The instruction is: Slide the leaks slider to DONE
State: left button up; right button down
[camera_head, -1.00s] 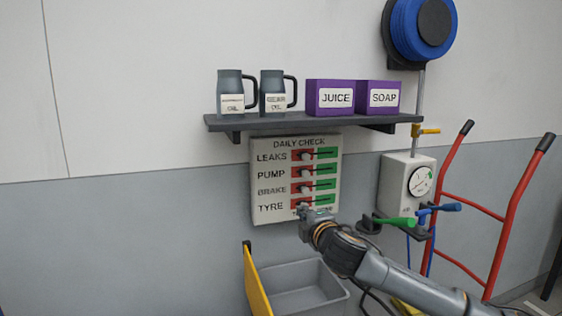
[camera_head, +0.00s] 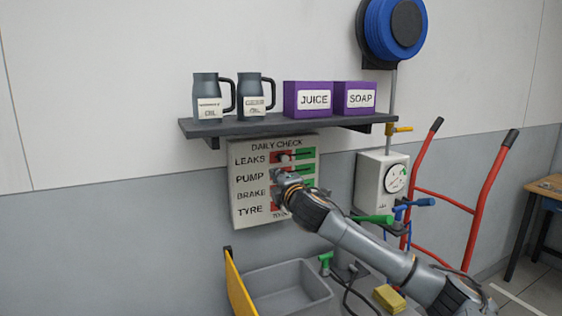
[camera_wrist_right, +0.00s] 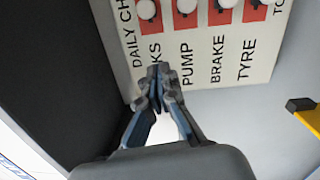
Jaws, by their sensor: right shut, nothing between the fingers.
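The daily check board (camera_head: 241,200) hangs on the wall under the shelf, with rows LEAKS, PUMP, BRAKE and TYRE. The leaks slider (camera_head: 283,157) is a pale knob at the red, left part of its slot; green lies to its right. My right gripper (camera_head: 279,172) is shut and empty, in front of the board just below the leaks row, hiding the pump and brake knobs. In the right wrist view the board is turned sideways; the shut fingertips (camera_wrist_right: 158,75) are near the LEAKS label, and the leaks knob (camera_wrist_right: 147,9) is at the top edge. My left gripper is not in view.
A dark shelf (camera_head: 232,127) with two oil jugs and purple JUICE and SOAP boxes juts out just above the board. A gauge box (camera_head: 369,178) and red hand truck (camera_head: 450,198) stand to the right. A grey bin (camera_head: 290,299) is below.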

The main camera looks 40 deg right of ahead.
aim_at(283, 158)
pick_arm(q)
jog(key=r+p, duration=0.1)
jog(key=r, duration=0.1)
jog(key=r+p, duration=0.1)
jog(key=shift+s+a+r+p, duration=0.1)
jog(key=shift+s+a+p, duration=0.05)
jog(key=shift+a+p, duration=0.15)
pick_arm(e)
jog(key=w+d, duration=0.1)
jog(key=d, duration=0.1)
jog(key=w+d, duration=0.3)
jog(key=shift+w+d+r, duration=0.2)
jog(key=shift+d+r, duration=0.2)
